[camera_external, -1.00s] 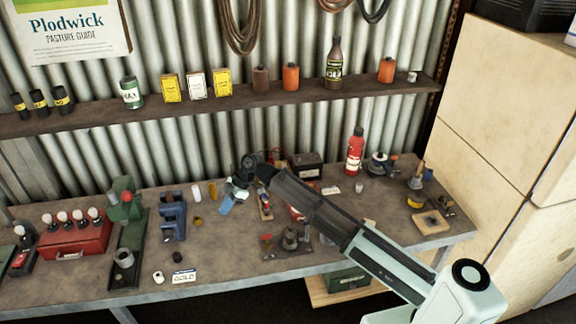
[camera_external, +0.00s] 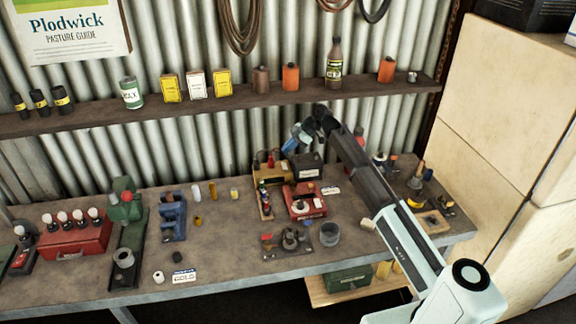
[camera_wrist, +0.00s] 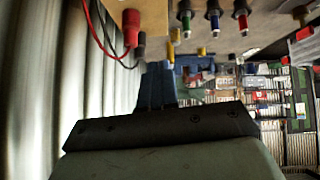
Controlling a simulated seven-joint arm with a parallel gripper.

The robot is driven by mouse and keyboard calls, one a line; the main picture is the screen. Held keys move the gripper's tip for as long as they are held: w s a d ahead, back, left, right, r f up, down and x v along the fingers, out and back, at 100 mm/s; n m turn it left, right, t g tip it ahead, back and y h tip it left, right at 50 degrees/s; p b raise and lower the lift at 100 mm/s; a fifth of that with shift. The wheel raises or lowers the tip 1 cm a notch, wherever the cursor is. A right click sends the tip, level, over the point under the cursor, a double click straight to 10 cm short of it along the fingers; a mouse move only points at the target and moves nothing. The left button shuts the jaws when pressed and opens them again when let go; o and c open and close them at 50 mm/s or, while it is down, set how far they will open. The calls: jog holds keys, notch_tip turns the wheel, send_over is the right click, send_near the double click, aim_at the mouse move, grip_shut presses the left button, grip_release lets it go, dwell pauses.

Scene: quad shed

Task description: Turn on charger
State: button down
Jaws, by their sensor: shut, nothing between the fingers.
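A yellow-brown box (camera_external: 270,174), which looks like the charger, stands at the back of the bench, with a red and a black plug on it. In the wrist view the box (camera_wrist: 165,14) is at the top, with red and black wires running from its plugs. I cannot make out its switch. A black battery-like box (camera_external: 307,168) stands just right of it. My gripper (camera_external: 291,146) is shut and empty, by the back wall and above the yellow-brown box. Its blue fingers (camera_wrist: 156,84) show below the plugs in the wrist view; I see no clear contact.
A small rack with coloured pieces (camera_external: 265,204) and a red device (camera_external: 305,203) stand in front of the boxes. The shelf (camera_external: 205,109) with bottles and tins runs along the corrugated wall.

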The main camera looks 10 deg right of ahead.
jog(key=w+d+r, duration=0.2)
jog(key=w+d, duration=0.1)
jog(key=d, duration=0.5)
jog(key=shift+d+m+t, duration=0.3)
jog(key=shift+d+t, duration=0.1)
jog(key=shift+w+a, duration=0.1)
send_over(283, 163)
jog(key=d, duration=0.3)
jog(key=f, duration=0.4)
jog(key=s+f, duration=0.1)
jog(key=f, duration=0.2)
jog(key=shift+a, duration=0.1)
jog(key=shift+w+f, duration=0.2)
jog(key=shift+f, duration=0.85)
jog(key=shift+w+f, duration=0.15)
jog(key=shift+f, duration=0.7)
